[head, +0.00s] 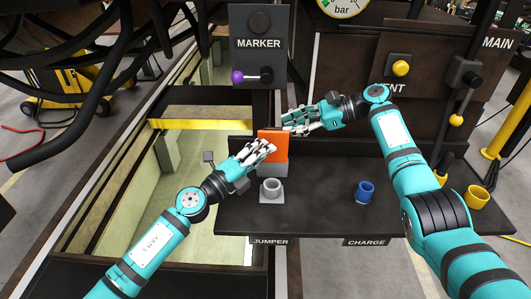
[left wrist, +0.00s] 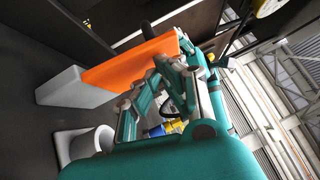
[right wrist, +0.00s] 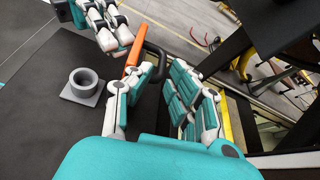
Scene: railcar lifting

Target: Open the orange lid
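The orange lid (head: 272,143) stands upright as a flat panel at a grey box (head: 273,168) on the dark table. It also shows in the left wrist view (left wrist: 130,62) and edge-on in the right wrist view (right wrist: 133,55). My right gripper (head: 288,121) is just beyond the lid's upper right edge. Its fingers are apart in the right wrist view (right wrist: 165,85), with nothing clearly held.
A grey round socket (head: 271,189) sits in front of the box. A blue cup (head: 365,191) and a yellow cup (head: 477,197) stand to the right. The MARKER panel (head: 258,44) with a purple-knobbed lever rises behind. The table's middle is clear.

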